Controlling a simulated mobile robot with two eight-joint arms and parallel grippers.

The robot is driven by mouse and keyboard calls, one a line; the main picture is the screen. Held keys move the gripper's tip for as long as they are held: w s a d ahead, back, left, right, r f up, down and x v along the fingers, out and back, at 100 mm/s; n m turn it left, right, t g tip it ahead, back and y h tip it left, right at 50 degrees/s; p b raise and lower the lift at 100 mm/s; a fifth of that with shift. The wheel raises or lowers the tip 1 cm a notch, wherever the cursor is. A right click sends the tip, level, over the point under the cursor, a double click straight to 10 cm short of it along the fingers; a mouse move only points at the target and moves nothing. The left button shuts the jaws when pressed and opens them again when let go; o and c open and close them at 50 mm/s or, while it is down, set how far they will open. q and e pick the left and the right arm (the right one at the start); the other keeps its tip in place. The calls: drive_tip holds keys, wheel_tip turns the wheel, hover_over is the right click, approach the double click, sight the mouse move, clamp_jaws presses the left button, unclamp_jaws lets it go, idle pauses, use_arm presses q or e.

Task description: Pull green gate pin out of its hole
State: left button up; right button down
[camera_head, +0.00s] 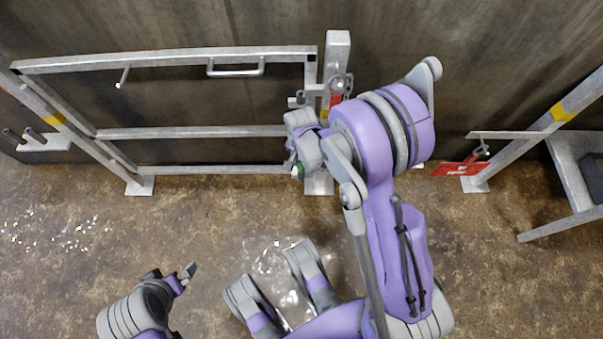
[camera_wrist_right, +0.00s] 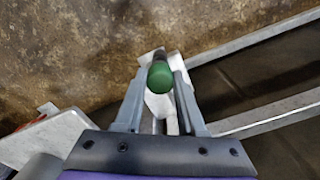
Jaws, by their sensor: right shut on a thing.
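The green gate pin (camera_wrist_right: 160,76) shows its rounded green end between the two fingers of my right gripper (camera_wrist_right: 159,88) in the right wrist view. In the head view only a small bit of green (camera_head: 299,168) shows by my right gripper (camera_head: 297,165), at the gate's right post. The right gripper is shut on the pin. The hole is hidden, so I cannot tell how deep the pin sits. My left gripper (camera_head: 187,273) is at the lower left of the head view, away from the gate; its jaw opening is unclear.
The grey metal gate (camera_head: 190,132) has a handle (camera_head: 236,71) near its top. A post (camera_head: 338,45) stands at its right end. A red tag (camera_head: 460,169) hangs on the frame at right. A grey bench-like frame (camera_head: 575,160) is far right.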

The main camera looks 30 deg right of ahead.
drive_tip(key=shift+r+p, duration=2.9)
drive_tip(key=shift+r, duration=1.8)
drive_tip(key=s+a, duration=0.6)
drive_tip(key=s, duration=0.4)
drive_tip(key=shift+s+a+b, duration=0.15)
drive_tip(key=shift+b, duration=0.25)
